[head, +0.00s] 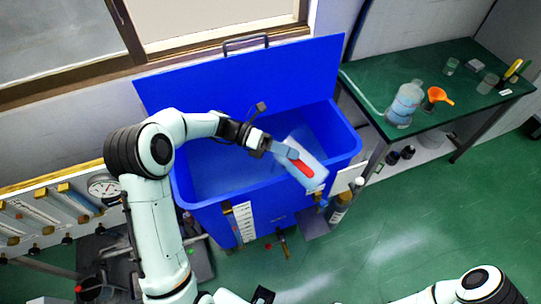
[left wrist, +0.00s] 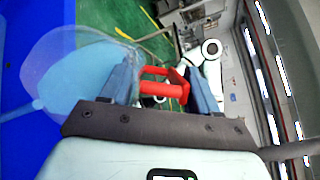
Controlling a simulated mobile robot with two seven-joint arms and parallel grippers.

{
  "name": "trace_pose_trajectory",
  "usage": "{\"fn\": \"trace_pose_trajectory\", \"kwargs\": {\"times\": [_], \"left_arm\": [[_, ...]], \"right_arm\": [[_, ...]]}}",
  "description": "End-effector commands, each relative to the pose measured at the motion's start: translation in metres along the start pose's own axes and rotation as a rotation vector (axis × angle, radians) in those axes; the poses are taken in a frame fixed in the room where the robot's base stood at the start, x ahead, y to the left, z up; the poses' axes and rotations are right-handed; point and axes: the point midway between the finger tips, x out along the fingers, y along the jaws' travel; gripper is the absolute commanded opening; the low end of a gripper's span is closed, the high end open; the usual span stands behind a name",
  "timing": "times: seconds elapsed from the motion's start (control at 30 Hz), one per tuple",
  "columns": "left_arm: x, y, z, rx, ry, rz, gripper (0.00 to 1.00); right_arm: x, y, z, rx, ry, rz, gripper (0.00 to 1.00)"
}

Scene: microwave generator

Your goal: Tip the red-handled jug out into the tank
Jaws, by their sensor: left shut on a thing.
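The clear jug (head: 307,176) with a red handle (head: 300,167) is over the front right part of the open blue tank (head: 215,196) in the head view. My left gripper (head: 287,153) is shut on the red handle. In the left wrist view, the handle (left wrist: 160,90) lies between the two fingers (left wrist: 160,78), and the clear jug body (left wrist: 75,65) with pale blue liquid is to the left. The jug looks tilted. A thin pale blue streak runs left from it over the tank; I cannot tell whether it is flowing liquid. My right gripper is not in view.
The tank's raised blue lid (head: 240,85) stands behind it. A green table (head: 440,115) at right holds a larger clear bottle (head: 404,103), an orange funnel (head: 436,97) and small beakers. A gauge panel (head: 60,215) is at left. Open green floor lies in front.

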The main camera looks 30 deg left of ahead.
Motion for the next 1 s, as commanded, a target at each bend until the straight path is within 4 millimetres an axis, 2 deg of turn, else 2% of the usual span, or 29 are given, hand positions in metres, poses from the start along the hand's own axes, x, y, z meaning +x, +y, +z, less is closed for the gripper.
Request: {"fn": "trace_pose_trajectory", "kwargs": {"times": [0.33,1.0], "left_arm": [[-0.002,-0.001,0.002,-0.006,-0.012,-0.02,0.0],[-0.008,-0.001,0.005,-0.021,-0.032,-0.055,0.0]], "right_arm": [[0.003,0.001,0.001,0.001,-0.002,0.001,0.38],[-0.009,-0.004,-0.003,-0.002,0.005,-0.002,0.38]]}}
